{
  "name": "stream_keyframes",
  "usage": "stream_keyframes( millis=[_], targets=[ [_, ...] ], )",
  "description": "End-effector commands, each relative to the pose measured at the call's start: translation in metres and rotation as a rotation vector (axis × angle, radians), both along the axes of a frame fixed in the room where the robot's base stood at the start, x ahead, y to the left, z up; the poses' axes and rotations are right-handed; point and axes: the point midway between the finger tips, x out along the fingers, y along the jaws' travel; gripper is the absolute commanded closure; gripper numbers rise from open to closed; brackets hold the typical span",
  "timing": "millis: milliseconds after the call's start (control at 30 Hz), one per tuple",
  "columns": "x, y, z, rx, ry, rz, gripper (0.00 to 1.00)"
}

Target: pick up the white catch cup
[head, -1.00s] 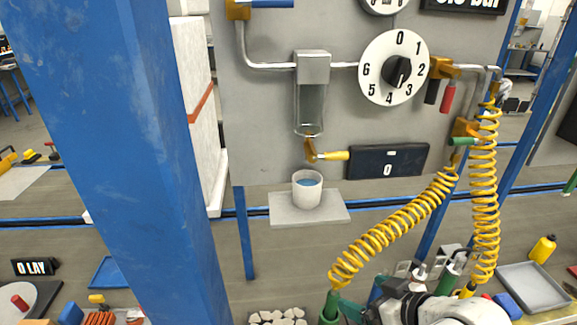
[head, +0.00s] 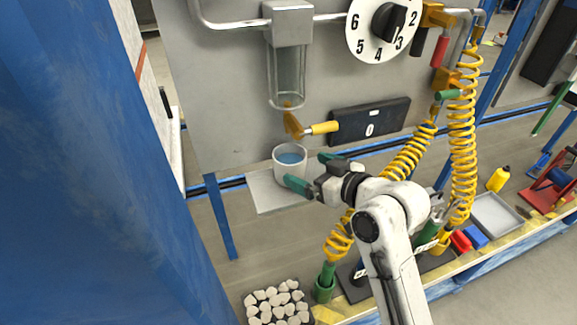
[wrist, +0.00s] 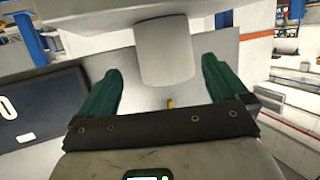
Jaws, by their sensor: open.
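One finger overlaps the cup's lower front in the picture; contact cannot be told. In the wrist view the scene is upside down, and the cup (wrist: 165,50) shows between and beyond the green fingertips of my gripper (wrist: 161,64).
A yellow-handled valve (head: 308,128) hangs just above the cup under a clear bowl (head: 287,78). A display box (head: 370,121) is on the panel at right. Yellow coiled hoses (head: 463,130) hang near my arm. A blue post (head: 75,160) fills the left.

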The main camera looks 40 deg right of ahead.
Motion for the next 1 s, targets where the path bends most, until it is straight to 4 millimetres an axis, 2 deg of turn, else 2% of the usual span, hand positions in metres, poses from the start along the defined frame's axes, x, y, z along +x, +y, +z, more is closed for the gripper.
stream_keyframes(
  millis=[400,700,1000],
  targets=[
    [0.047,0.006,-0.012,0.000,0.000,0.000,0.00],
    [0.050,0.006,-0.014,0.000,0.001,0.000,0.01],
    [0.050,0.006,-0.014,0.000,0.001,0.000,0.30]
  ],
)
